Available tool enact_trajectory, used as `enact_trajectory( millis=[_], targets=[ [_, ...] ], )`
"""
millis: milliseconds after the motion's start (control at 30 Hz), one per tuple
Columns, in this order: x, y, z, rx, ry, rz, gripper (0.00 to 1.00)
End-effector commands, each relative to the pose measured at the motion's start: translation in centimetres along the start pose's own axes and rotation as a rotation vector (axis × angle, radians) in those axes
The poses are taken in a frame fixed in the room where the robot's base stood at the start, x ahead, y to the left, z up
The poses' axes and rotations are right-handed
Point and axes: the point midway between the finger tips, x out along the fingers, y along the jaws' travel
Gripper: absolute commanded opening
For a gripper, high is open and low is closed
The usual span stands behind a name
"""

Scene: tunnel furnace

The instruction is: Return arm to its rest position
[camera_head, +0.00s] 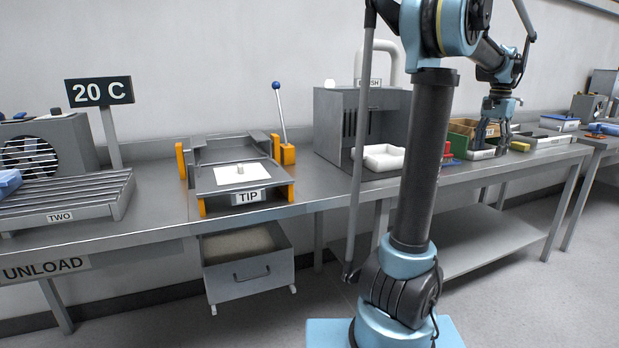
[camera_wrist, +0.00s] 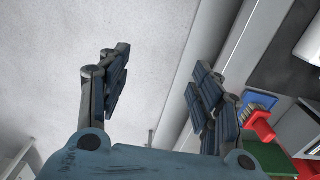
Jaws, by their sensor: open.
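My arm rises in front of the bench in the head view, bends over at the top and reaches out to the right. My gripper (camera_head: 500,118) hangs at its end by the boxes on the right part of the bench. In the wrist view my gripper (camera_wrist: 160,90) shows two blue-grey fingers spread wide apart. Nothing is between them; pale wall or floor shows through the gap.
The metal bench (camera_head: 330,200) runs along the wall. It bears the TIP station (camera_head: 240,182), a grey cabinet (camera_head: 335,125), a white tray (camera_head: 380,160) and a green-brown box (camera_head: 465,130). A red object (camera_wrist: 258,128) lies right of my fingers. Open floor (camera_head: 520,300) is at the lower right.

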Motion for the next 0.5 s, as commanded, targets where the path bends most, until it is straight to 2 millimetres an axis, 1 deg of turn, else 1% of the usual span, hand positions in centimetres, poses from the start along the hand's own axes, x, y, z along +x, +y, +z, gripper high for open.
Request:
enact_trajectory(
  millis=[33,100,367,500],
  targets=[
    [0.1,-0.6,0.9,-0.018,0.001,0.000,0.59],
    [0.3,-1.2,2.0,-0.042,0.004,0.000,0.59],
    [0.7,-2.5,6.5,-0.131,0.018,-0.008,0.59],
    [1.2,-3.2,9.7,-0.196,0.028,-0.013,0.59]
  ],
)
